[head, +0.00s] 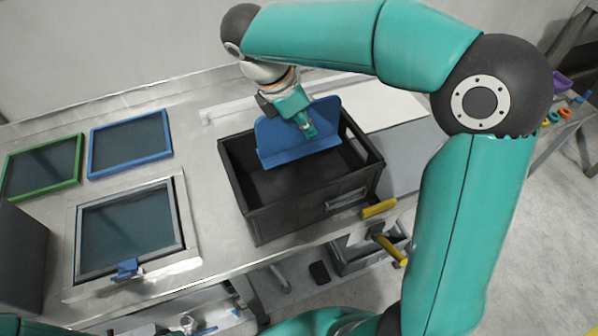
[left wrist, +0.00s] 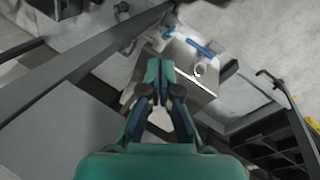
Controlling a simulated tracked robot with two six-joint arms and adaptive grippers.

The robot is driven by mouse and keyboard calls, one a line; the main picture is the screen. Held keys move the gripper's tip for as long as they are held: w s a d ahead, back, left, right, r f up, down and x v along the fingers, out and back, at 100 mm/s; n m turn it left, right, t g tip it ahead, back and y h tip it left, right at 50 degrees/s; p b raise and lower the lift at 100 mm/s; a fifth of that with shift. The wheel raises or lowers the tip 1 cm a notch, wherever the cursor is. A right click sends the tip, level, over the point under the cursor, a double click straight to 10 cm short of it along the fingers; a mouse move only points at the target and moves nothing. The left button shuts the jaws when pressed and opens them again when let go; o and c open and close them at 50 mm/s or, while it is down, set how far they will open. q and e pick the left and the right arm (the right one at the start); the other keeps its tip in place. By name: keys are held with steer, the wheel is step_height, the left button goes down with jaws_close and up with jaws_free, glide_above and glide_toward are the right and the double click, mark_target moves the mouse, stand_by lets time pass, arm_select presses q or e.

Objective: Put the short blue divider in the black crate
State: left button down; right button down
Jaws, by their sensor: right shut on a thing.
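The short blue divider (head: 275,142) is held upright and slightly tilted in the head view. My right gripper (head: 307,128) is shut on its upper middle part. The black crate (head: 258,225) stands on the metal bench, its open top facing up. The divider overlaps the crate's opening, towards the far side; I cannot tell how far its lower edge is below the rim. The gripper covers part of the divider. In the left wrist view, my left gripper (left wrist: 159,72) has its fingertips together with nothing seen between them.
A green-framed panel (head: 43,191) and a blue-framed panel (head: 92,170) lie on the bench at left. A grey-framed window (head: 182,225) with a blue latch (head: 126,269) is nearer. A yellow handle (head: 380,208) is close to the crate's near right corner. Another dark crate (head: 350,266) is below.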

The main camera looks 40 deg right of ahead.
mark_target(285, 150)
step_height(285, 150, down, 15)
steer(key=shift+a+f, duration=0.1)
steer(key=shift+a, duration=0.05)
steer(key=shift+f, duration=0.1)
stand_by(0.3)
steer(key=c, duration=1.2)
jaws_free()
steer(key=shift+w, duration=0.1)
steer(key=shift+c, duration=0.2)
steer(key=shift+w+a+r, duration=0.1)
steer(key=shift+a+r, duration=0.05)
steer(key=shift+r, duration=0.4)
steer(key=v, duration=1.1)
steer(key=shift+r, duration=0.1)
